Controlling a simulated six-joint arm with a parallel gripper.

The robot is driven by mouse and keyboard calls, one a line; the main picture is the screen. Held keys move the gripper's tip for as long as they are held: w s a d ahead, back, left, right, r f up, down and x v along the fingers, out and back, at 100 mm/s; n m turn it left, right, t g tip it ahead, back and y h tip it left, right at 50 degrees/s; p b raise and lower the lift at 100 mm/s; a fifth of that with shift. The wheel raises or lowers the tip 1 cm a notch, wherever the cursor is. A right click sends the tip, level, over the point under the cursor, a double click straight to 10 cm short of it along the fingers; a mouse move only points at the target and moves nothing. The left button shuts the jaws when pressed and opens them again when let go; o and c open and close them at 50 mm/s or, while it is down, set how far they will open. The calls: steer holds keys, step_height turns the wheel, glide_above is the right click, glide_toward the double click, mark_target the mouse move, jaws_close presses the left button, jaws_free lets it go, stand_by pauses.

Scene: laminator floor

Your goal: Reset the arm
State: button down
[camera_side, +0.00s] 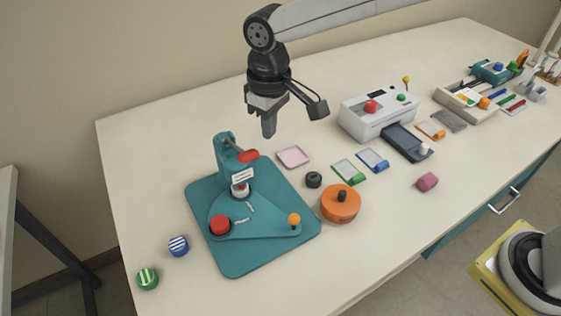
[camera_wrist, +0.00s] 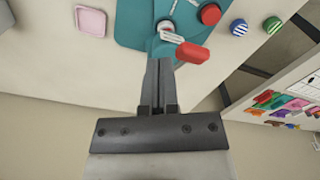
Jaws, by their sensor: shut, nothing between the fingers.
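My gripper (camera_side: 269,127) hangs above the white table, fingers pointing down, behind and to the right of the teal press. It is shut and empty. In the wrist view its fingers (camera_wrist: 159,68) are together, with the red press handle (camera_wrist: 193,53) beyond their tips. The teal press (camera_side: 228,158) stands on its teal base plate with the red-tipped lever (camera_side: 248,156) sticking out to the right. I cannot tell the exact gap between gripper and lever, but they look apart.
A pink tray (camera_side: 293,156), black knob (camera_side: 314,180) and orange round container (camera_side: 341,203) lie right of the press. A white laminator (camera_side: 377,111) stands further right. Striped blue (camera_side: 178,246) and green (camera_side: 147,279) pieces sit at the left front. The table's back left is clear.

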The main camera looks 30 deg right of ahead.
steer(key=s+d+f+m, duration=0.1)
steer(key=s+d+f, duration=0.1)
steer(key=s+d, duration=0.3)
steer(key=s+d+f+m+t, duration=0.1)
steer(key=s+d, duration=0.4)
steer(key=d, duration=0.6)
steer(key=s+d+f+m+t, duration=0.1)
steer(key=s+d+f+m, duration=0.2)
steer(key=d, duration=0.5)
steer(key=shift+s+d+f, duration=0.35)
steer(key=shift+s+f, duration=0.5)
steer(key=shift+s, duration=0.3)
